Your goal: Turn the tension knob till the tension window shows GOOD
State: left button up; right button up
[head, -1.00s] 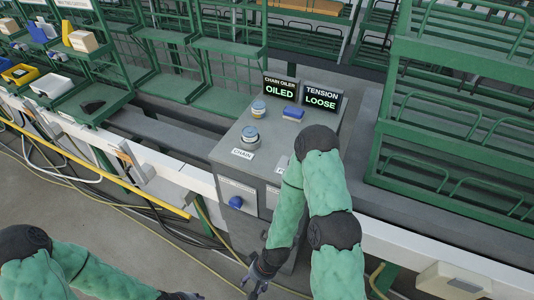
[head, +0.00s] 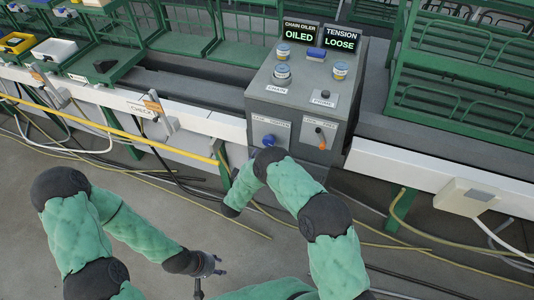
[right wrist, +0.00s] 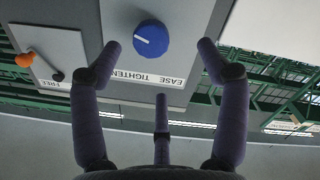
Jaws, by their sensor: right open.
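The blue tension knob (head: 268,140) is on the front of the grey cabinet, left side. In the right wrist view the knob (right wrist: 151,38) has a white pointer line, and a label reading EASE and TIGHTEN (right wrist: 147,77) appears upside down. The tension window (head: 342,38) shows LOOSE. My right gripper (right wrist: 159,48) is open, its fingers spread to either side of the knob with gaps; I see no contact. In the head view my right arm hides that gripper. My left gripper (head: 209,281) is low, away from the cabinet, its fingers apart and empty.
The chain oiler window (head: 300,31) reads OILED. An orange-tipped lever (head: 321,144) sits on a plate right of the knob. Several blue-and-white knobs or caps are on the cabinet (head: 256,99) top. A yellow pipe (head: 130,138) and cables run at left.

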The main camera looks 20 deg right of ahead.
aim_at(267, 144)
jog(key=shift+h, duration=0.6)
jog(key=b+x, duration=0.1)
jog(key=x, duration=0.5)
jog(key=b+x, duration=0.1)
jog(key=x, duration=0.2)
jog(key=shift+s+d+r+b, duration=0.15)
jog(key=shift+r+b, duration=0.2)
jog(key=shift+w+d+r, duration=0.1)
jog(key=shift+w+d, duration=0.3)
jog(key=shift+w, duration=0.05)
jog(key=c, duration=1.1)
